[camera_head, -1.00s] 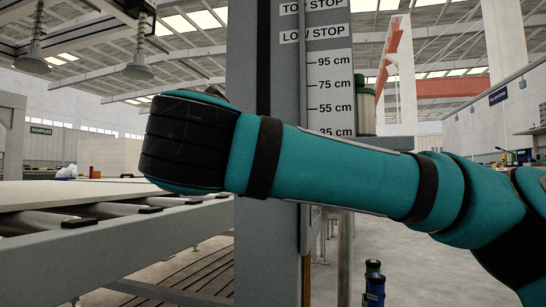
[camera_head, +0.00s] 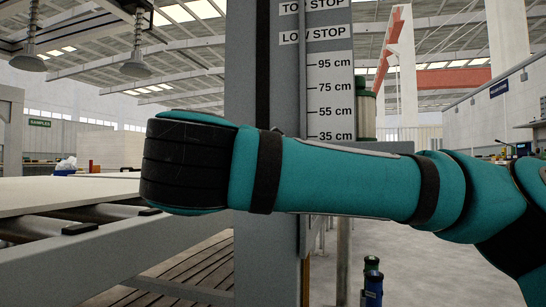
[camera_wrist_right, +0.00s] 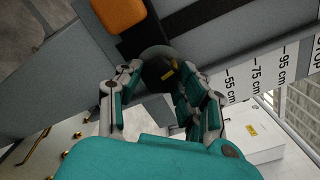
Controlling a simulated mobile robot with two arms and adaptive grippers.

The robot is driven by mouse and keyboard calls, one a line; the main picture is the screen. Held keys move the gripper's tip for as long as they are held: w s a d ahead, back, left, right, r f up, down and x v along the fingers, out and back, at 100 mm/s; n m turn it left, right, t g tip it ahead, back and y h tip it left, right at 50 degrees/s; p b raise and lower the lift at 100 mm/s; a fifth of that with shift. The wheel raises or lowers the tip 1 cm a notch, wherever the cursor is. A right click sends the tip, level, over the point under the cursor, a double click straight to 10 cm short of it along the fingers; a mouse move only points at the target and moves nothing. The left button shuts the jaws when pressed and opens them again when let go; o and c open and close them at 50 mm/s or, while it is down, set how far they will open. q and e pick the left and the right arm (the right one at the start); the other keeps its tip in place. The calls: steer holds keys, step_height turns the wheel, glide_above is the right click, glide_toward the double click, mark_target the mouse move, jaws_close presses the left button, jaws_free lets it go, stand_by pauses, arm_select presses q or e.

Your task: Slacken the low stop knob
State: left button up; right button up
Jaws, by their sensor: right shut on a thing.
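The low stop knob (camera_wrist_right: 158,74) is dark and round with a yellow mark, on the grey column in the right wrist view. My right gripper (camera_wrist_right: 163,76) is shut on it, with fingers on both sides. In the head view my right arm crosses in front of the column (camera_head: 245,60) and hides the knob and fingers. The LOW STOP label (camera_head: 312,35) sits above a centimetre scale (camera_head: 330,90) on the column. My left gripper is in neither view.
A roller conveyor (camera_head: 110,255) bearing a pale board (camera_head: 70,193) stands at the left. Suction cups (camera_head: 135,67) hang at the upper left. An orange part (camera_wrist_right: 119,13) is near the knob. Dark bottle-like objects (camera_head: 372,285) stand low right of the column.

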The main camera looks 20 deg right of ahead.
steer(key=shift+n, duration=0.3)
steer(key=o, duration=1.2)
steer(key=shift+c, duration=0.2)
steer(key=shift+a, duration=0.1)
steer(key=v, duration=1.2)
